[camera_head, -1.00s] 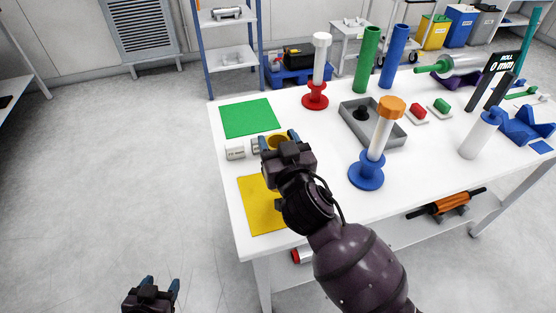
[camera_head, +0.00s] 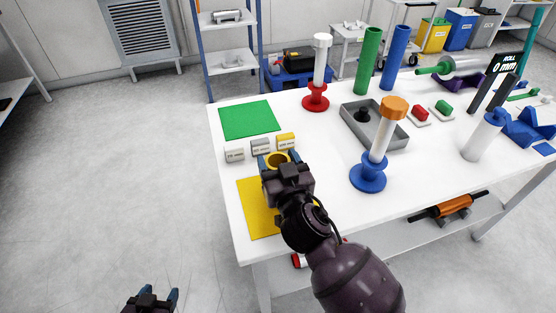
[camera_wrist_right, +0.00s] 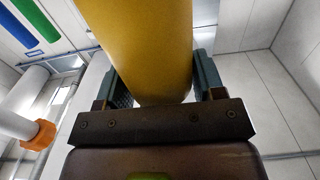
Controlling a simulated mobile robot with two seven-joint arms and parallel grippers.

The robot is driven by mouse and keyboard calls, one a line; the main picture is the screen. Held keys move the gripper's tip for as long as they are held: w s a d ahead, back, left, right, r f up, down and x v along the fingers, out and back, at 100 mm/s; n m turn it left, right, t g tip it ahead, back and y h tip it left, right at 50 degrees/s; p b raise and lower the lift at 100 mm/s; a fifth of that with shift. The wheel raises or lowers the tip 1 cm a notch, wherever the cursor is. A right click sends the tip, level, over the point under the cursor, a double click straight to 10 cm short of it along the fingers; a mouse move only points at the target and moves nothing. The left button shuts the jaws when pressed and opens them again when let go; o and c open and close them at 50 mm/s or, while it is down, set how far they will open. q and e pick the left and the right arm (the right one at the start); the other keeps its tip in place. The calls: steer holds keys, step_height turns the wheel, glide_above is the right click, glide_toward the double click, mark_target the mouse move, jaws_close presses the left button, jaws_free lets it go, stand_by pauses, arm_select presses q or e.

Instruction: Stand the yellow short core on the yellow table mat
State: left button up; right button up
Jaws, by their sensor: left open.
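The yellow short core (camera_head: 277,160) is upright between the fingers of my right gripper (camera_head: 278,160), its open top ring facing up. In the right wrist view the yellow core (camera_wrist_right: 140,45) fills the space between the two fingers, and the right gripper (camera_wrist_right: 160,88) is shut on it. The yellow table mat (camera_head: 256,218) lies at the near left of the white table, partly hidden by my right gripper and arm. The core is by the mat's far edge; its lower end and height are hidden. My left gripper (camera_head: 151,296) is open and empty over the floor.
Small labelled blocks, including a yellow one (camera_head: 286,140), stand just behind the core. A green mat (camera_head: 250,120) lies farther back. A blue-based stand (camera_head: 367,179) with an orange top is to the right, near a grey tray (camera_head: 397,141).

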steer(key=shift+o, duration=1.3)
steer(key=shift+r, duration=0.15)
steer(key=shift+s, duration=0.15)
steer(key=v, duration=1.1)
steer(key=shift+s+d, duration=0.2)
steer(key=shift+s, duration=0.15)
steer(key=shift+r, duration=0.1)
steer(key=s+d+f+m+g+h, duration=0.1)
steer(key=s+d+f+g+h, duration=0.2)
steer(key=d+f, duration=0.8)
steer(key=s+d+f+m+g+h, duration=0.1)
steer(key=s+d+f+g+h, duration=0.1)
steer(key=s+d+f, duration=0.5)
steer(key=d+f+g, duration=0.1)
steer(key=d+f, duration=0.4)
steer(key=d, duration=0.1)
steer(key=shift+s+d+f+m+h, duration=0.2)
steer(key=shift+d+m+h, duration=0.1)
steer(key=shift+h, duration=0.1)
